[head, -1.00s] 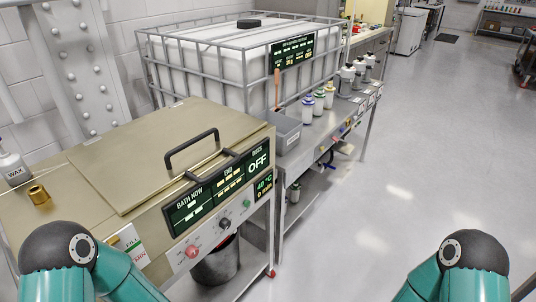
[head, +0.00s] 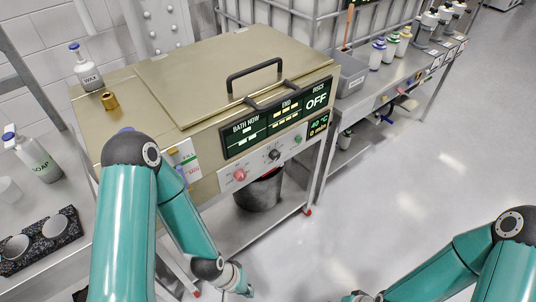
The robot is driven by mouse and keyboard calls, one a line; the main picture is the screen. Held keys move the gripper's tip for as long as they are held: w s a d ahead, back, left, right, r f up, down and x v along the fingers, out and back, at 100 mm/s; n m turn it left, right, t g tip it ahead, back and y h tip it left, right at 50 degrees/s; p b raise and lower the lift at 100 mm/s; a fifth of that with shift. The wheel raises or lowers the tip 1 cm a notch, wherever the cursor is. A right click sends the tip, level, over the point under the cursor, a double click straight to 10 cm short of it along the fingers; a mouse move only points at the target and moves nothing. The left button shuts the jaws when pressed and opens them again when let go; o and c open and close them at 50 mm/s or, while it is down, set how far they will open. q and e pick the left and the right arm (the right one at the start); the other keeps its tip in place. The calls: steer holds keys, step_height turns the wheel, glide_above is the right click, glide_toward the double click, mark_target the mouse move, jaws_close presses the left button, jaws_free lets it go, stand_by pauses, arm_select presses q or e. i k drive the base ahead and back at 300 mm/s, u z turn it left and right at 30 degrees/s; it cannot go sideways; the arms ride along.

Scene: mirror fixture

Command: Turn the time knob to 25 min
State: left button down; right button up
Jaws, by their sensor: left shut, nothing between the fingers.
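The tan bath unit (head: 225,75) has a front panel with a red knob (head: 239,175), a black knob (head: 274,155) and a green button or knob (head: 298,139). Their small labels are too small to read, so I cannot tell which is the time knob. My left gripper (head: 240,284) is shut and empty, low in front of the unit, below the panel and apart from the knobs. My right arm enters at the lower right; its gripper is cut off by the bottom edge.
The lid handle (head: 255,72) stands up on top. A brass fitting (head: 109,101) and a wax bottle (head: 85,68) are at the left, with a soap bottle (head: 32,155) further left. A dark bucket (head: 259,190) sits under the panel. Open floor lies to the right.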

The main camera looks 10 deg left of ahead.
mark_target(275, 155)
steer(key=u, duration=0.9)
steer(key=k, duration=1.25)
steer(key=z, duration=0.35)
steer(key=i, duration=1)
